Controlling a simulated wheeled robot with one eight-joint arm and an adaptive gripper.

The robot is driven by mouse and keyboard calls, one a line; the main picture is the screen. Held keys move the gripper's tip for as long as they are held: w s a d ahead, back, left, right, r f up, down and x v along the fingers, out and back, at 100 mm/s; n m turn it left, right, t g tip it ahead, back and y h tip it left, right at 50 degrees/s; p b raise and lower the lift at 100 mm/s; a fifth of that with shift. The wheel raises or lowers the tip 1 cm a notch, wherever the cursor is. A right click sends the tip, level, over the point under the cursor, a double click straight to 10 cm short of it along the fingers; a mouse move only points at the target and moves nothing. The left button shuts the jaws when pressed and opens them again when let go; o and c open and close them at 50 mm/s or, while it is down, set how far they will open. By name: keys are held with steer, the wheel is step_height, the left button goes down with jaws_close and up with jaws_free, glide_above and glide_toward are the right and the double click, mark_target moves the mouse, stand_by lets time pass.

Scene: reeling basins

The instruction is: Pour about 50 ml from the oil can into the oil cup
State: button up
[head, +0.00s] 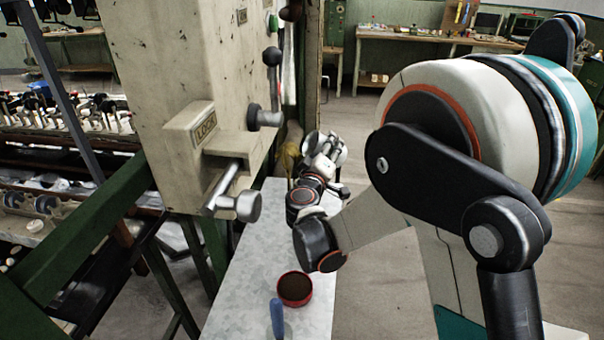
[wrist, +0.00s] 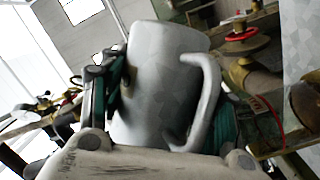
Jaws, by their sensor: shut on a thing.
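My gripper (head: 326,158) is at the far part of the narrow grey bench, beside the big cream machine housing. In the wrist view its fingers are shut on a grey metal can with a loop handle, the oil can (wrist: 160,85). The wrist picture is rolled, so I cannot tell how far the can is tilted. In the head view the can is small and largely hidden by my gripper. A round red cup (head: 295,301), dark brown inside, stands on the near part of the bench, apart from my gripper; it may be the oil cup. No oil stream shows.
A blue-handled tool (head: 277,318) is at the bench (head: 245,270) near the red cup. The cream housing (head: 190,75) with a lever and knobs overhangs the bench's left side. A green frame (head: 100,235) stands at left. Open floor lies to the right.

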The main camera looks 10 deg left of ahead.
steer(key=shift+f+n+b, duration=0.15)
steer(key=shift+n+b, duration=0.25)
steer(key=shift+b, duration=0.1)
steer(key=shift+w+d, duration=0.1)
steer(key=shift+d, duration=0.05)
stand_by(0.9)
steer(key=shift+r+n+t+b, duration=0.25)
steer(key=shift+n+t+b, duration=0.25)
steer(key=shift+n, duration=0.1)
stand_by(1.1)
steer(key=m+p, duration=0.1)
steer(key=m+g+p, duration=0.1)
steer(key=p, duration=0.1)
steer(key=shift+w+r, duration=0.1)
steer(key=shift+r, duration=0.25)
steer(key=shift+f+m+g, duration=0.1)
steer(key=shift+m+g, duration=0.2)
steer(key=shift+m, duration=0.1)
steer(key=shift+f, duration=0.25)
steer(key=shift+r, duration=0.15)
